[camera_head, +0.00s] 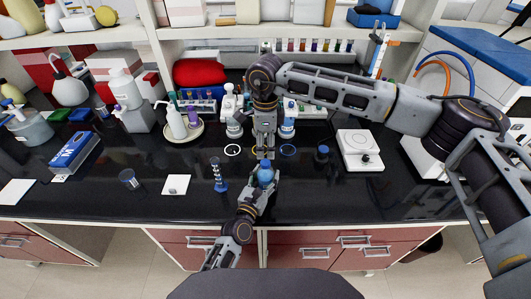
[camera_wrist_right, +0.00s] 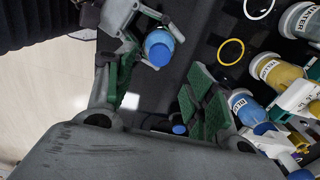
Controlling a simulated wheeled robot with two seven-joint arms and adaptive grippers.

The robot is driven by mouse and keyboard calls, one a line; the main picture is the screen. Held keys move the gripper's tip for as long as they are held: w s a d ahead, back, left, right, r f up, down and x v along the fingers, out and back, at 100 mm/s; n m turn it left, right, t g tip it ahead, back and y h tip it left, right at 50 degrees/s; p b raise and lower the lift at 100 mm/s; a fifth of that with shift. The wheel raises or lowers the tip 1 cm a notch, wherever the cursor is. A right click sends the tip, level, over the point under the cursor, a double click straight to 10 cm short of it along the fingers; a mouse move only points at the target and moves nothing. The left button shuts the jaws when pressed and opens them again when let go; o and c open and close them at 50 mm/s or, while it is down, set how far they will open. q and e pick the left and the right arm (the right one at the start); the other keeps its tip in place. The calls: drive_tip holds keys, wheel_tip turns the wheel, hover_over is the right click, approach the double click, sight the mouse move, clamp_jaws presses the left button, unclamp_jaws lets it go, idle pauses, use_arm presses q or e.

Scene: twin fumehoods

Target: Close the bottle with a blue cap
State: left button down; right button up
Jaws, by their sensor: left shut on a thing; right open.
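My left gripper (camera_head: 262,184) is shut on a small blue bottle (camera_head: 265,174) above the front of the black counter. The bottle also shows in the right wrist view (camera_wrist_right: 158,46), with the left gripper's fingers around it. Its top looks blue; I cannot tell whether that is a cap or its contents. My right gripper (camera_head: 265,153) is open, pointing down just above and behind the bottle. In the right wrist view its green-padded fingers (camera_wrist_right: 162,92) are apart with nothing between them. A small dark blue object (camera_head: 322,153) stands on the counter to the right; I cannot tell what it is.
Labelled blue (camera_wrist_right: 244,104) and yellow (camera_wrist_right: 275,72) bottles stand behind. Coloured rings, including a white one (camera_head: 232,150), lie on the counter. A blue cylinder (camera_head: 217,174) stands left of the held bottle. A white hotplate (camera_head: 360,150) stands right. The front right counter is clear.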

wheel_tip(320, 180, up, 5)
idle(0.4)
use_arm(q)
drive_tip(key=c, duration=0.5)
unclamp_jaws()
drive_tip(key=shift+s+a, duration=0.1)
drive_tip(key=shift+s, duration=0.05)
drive_tip(key=shift+v, duration=5.85)
drive_tip(key=shift+f, duration=0.1)
